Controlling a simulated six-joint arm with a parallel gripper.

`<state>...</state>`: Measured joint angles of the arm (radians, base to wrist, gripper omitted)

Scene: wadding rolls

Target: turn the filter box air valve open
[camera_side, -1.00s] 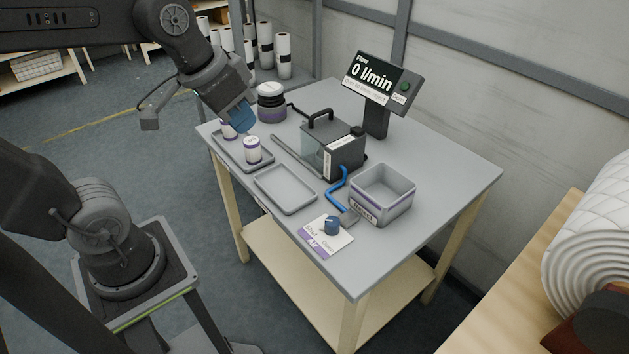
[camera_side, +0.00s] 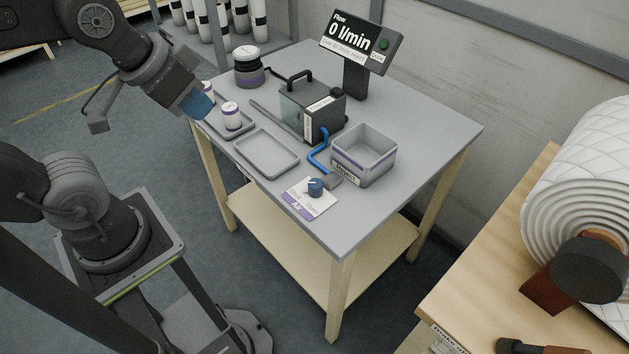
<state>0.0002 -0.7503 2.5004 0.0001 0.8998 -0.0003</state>
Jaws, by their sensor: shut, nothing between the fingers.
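The air valve is a blue knob (camera_side: 315,187) on a white and purple "Air" plate (camera_side: 302,207) near the table's front edge. Its pointer setting is too small to tell. A blue hose (camera_side: 318,150) runs from near the valve to the dark filter box (camera_side: 323,117), which has a handle on top. A display (camera_side: 352,42) behind the box reads 0 l/min. My gripper (camera_side: 203,107), with blue fingertips, is shut and empty. It shows at the table's left edge, by the tray with jars, well away from the knob.
A white jar (camera_side: 231,116) stands on the left tray, with another partly hidden behind my gripper. An empty grey tray (camera_side: 267,172) lies between there and the valve. A grey reject bin (camera_side: 364,176) stands right of the knob. The table's right side is clear.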

